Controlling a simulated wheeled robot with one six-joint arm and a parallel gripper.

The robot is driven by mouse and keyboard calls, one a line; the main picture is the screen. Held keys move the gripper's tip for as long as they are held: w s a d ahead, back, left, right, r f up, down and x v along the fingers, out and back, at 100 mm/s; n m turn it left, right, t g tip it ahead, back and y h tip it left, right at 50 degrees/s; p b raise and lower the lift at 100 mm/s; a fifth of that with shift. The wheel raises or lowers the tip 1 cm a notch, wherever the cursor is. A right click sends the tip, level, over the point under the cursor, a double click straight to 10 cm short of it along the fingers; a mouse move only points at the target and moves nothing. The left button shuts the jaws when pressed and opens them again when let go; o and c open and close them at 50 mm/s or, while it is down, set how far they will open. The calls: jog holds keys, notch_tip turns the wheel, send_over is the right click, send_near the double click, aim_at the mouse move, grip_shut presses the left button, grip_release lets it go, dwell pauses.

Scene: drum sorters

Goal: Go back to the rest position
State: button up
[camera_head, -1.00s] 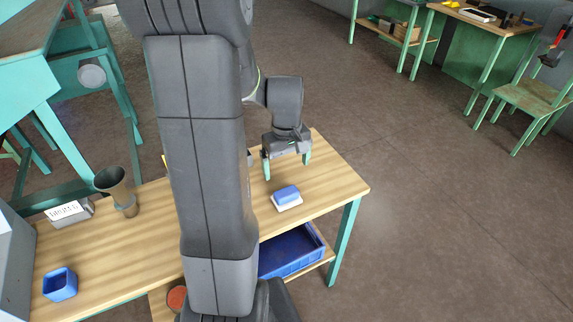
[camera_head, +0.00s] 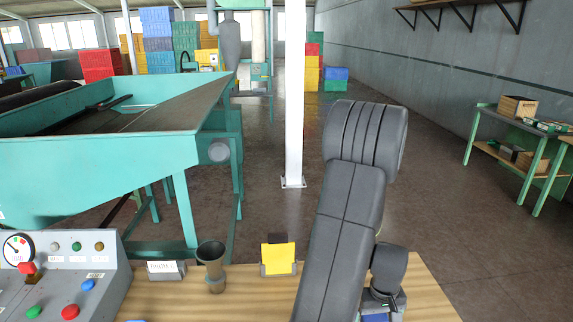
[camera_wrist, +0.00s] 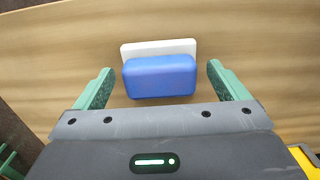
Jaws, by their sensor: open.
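My gripper (camera_wrist: 160,66) is open, with its two green fingers apart and nothing held between them. A blue block (camera_wrist: 160,77) lies on the wooden table just beyond and between the fingers in the wrist view. A white slab (camera_wrist: 158,47) shows along its far side. In the head view my arm reaches down to the table's right part. The gripper's wrist end shows at the bottom edge and its fingers are out of the picture.
The table (camera_head: 240,303) also carries a control panel (camera_head: 65,275), a metal cup (camera_head: 211,265), a labelled grey block (camera_head: 166,270) and a yellow notepad (camera_head: 278,258). A teal machine (camera_head: 100,165) stands behind left. A white post (camera_head: 293,110) rises beyond.

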jog(key=shift+f+b, duration=0.3)
jog(key=shift+f, duration=0.1)
jog(key=shift+r+p, duration=0.3)
jog(key=shift+r, duration=0.05)
